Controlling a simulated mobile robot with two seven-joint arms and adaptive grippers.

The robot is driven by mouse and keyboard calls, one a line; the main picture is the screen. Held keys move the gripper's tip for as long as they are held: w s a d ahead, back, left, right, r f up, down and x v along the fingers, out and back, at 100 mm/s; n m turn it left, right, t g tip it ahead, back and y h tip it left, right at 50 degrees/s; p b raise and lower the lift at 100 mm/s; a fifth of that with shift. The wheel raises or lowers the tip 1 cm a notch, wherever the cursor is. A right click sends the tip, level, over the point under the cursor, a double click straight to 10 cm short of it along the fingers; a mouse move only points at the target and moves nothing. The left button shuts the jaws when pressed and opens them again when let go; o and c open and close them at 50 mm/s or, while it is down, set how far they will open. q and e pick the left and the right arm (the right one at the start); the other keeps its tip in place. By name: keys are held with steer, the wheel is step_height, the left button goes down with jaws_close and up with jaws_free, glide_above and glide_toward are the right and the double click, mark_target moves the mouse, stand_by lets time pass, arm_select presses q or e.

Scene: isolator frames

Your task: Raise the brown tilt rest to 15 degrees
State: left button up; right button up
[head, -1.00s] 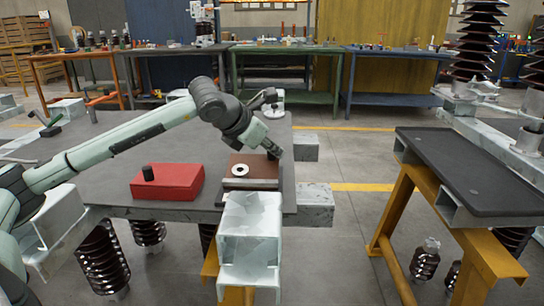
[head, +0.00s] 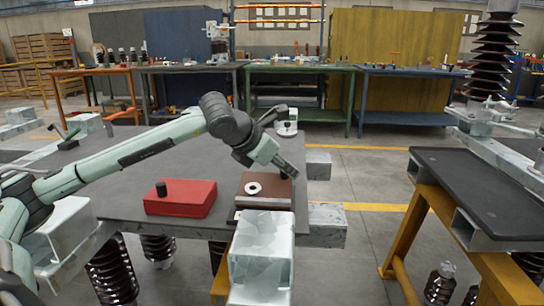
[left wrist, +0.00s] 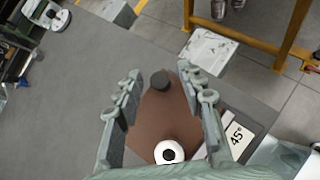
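The brown tilt rest (head: 278,185) is a flat brown plate near the table's front right corner, looking close to flat in the head view. A white ring-shaped piece with a dark centre (head: 254,188) lies on it, also seen in the left wrist view (left wrist: 168,152). A dark round knob (left wrist: 160,81) shows at the plate's far corner in the left wrist view. A white label reading 45° (left wrist: 236,134) is beside the plate. My left gripper (head: 291,172) is over the plate's right back corner. In the left wrist view its fingers (left wrist: 162,76) are apart, with the knob between their tips. My right gripper is not visible.
A red box with a black knob (head: 182,199) sits left of the rest on the grey table (head: 130,170). A small round white-based device (head: 287,129) stands behind my left gripper. A dark-topped yellow stand (head: 480,185) is at the right, across a floor gap.

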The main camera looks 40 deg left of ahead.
arm_select(q)
steer(key=v, duration=1)
steer(key=shift+s+r, duration=0.2)
steer(key=shift+s, duration=0.15)
